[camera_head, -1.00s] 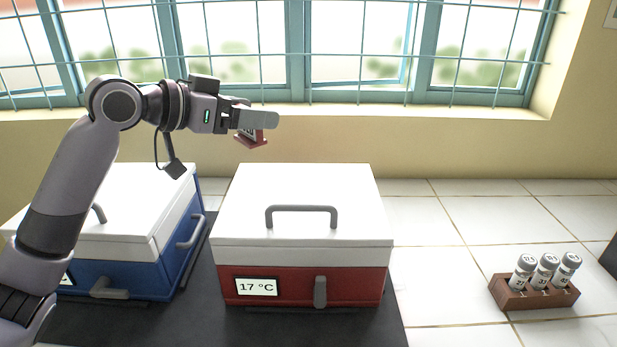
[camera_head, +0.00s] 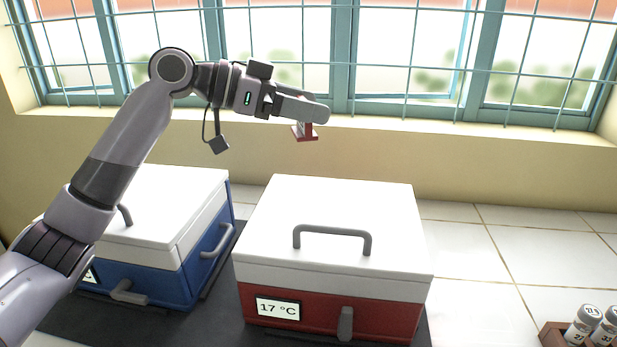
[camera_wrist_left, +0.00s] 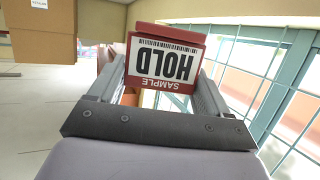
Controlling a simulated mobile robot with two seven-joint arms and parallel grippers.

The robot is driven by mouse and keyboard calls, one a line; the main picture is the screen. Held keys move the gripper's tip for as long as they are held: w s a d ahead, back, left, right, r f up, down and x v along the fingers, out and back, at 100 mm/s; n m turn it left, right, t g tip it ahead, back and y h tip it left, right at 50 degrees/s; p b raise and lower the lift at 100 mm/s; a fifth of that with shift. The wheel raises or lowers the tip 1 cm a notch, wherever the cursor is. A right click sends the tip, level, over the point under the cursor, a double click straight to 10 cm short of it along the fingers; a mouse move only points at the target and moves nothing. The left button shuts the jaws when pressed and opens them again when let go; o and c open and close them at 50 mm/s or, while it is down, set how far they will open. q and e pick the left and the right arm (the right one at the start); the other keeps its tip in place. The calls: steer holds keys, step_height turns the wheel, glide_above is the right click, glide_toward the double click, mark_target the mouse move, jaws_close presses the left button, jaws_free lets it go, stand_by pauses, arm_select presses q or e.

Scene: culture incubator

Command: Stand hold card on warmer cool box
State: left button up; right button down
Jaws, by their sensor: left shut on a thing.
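My left gripper (camera_head: 312,117) is shut on the hold card (camera_wrist_left: 166,62), a red-framed card on a red foot, marked "SAMPLE HOLD" with a barcode. In the head view the card (camera_head: 304,133) hangs below the fingers, in the air above and behind the red cool box. The red cool box (camera_head: 385,318) has a white lid with a grey handle, and its display reads 17 °C. The blue cool box (camera_head: 165,275) stands to its left, also with a white lid; its display is mostly hidden by my left arm. My right gripper is not in view.
A brown rack (camera_head: 553,336) with labelled vials is cut off at the lower right. Both boxes stand on a dark mat (camera_head: 215,325). A barred window (camera_head: 400,60) and its sill are behind. White tiles right of the red box are clear.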

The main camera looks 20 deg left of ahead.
arm_select(q)
step_height(320, 180, down, 12)
stand_by(0.5)
steer(key=shift+f, duration=0.1)
steer(key=o, duration=1)
steer(key=shift+c, duration=0.2)
steer(key=b+v, duration=0.2)
steer(key=v, duration=1)
